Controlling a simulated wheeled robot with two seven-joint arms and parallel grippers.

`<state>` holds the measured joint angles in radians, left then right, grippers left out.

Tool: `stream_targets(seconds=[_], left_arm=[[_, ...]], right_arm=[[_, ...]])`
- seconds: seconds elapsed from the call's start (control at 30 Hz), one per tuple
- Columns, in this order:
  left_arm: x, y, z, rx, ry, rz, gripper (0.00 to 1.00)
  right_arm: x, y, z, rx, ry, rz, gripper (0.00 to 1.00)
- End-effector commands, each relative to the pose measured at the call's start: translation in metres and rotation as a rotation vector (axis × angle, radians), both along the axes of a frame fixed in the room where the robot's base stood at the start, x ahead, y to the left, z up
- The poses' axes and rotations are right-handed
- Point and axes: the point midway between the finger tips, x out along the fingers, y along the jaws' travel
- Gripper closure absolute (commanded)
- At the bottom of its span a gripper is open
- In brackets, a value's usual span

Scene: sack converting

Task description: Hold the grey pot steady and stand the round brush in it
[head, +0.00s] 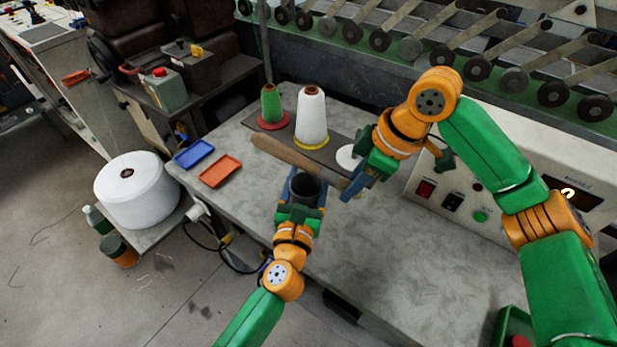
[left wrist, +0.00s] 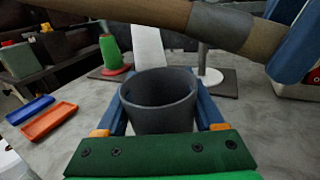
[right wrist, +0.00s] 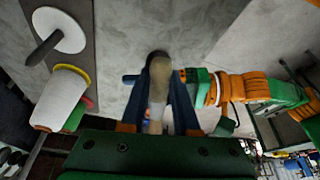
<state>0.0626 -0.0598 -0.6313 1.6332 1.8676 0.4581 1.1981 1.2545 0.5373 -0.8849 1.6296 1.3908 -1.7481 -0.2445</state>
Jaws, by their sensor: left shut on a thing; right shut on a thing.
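The grey pot (head: 306,186) stands upright on the table, open end up. My left gripper (head: 304,196) is shut on it, with one blue finger on either side; the left wrist view shows the pot (left wrist: 158,98) empty as far as I can see inside. The round brush (head: 290,153) is held by my right gripper (head: 352,186), near its right end. In the right wrist view the brush (right wrist: 158,90) sits between the blue fingers. Its gripped end is partly hidden.
A green cone (head: 271,105) and a white cone (head: 311,118) stand on a dark board behind the brush, with a white disc (head: 348,157) nearby. A blue tray (head: 194,154) and a red tray (head: 220,171) lie left.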

Motion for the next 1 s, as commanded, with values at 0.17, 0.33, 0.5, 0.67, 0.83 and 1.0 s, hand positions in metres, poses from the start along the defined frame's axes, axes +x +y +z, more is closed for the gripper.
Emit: stream_targets(seconds=[0.17, 0.33, 0.5, 0.67, 0.83, 1.0], left_arm=[[0.0, 0.0, 0.0, 0.0, 0.001, 0.0, 0.85], [0.0, 0.0, 0.0, 0.0, 0.001, 0.0, 0.85], [0.0, 0.0, 0.0, 0.0, 0.001, 0.0, 0.85], [0.0, 0.0, 0.0, 0.0, 0.001, 0.0, 0.85], [0.0, 0.0, 0.0, 0.001, 0.001, 0.0, 0.85], [0.0, 0.0, 0.0, 0.0, 0.001, 0.0, 0.85]], right_arm=[[0.0, 0.0, -0.012, -0.001, 0.001, 0.001, 1.0], [0.0, 0.0, -0.015, 0.0, -0.001, 0.002, 1.0], [0.0, 0.0, -0.015, 0.0, 0.0, 0.001, 0.68], [0.0, 0.0, -0.015, -0.001, 0.0, 0.001, 0.36], [0.0, 0.0, -0.015, -0.001, 0.0, 0.001, 0.36], [-0.001, -0.004, -0.005, -0.001, -0.003, -0.001, 0.36]])
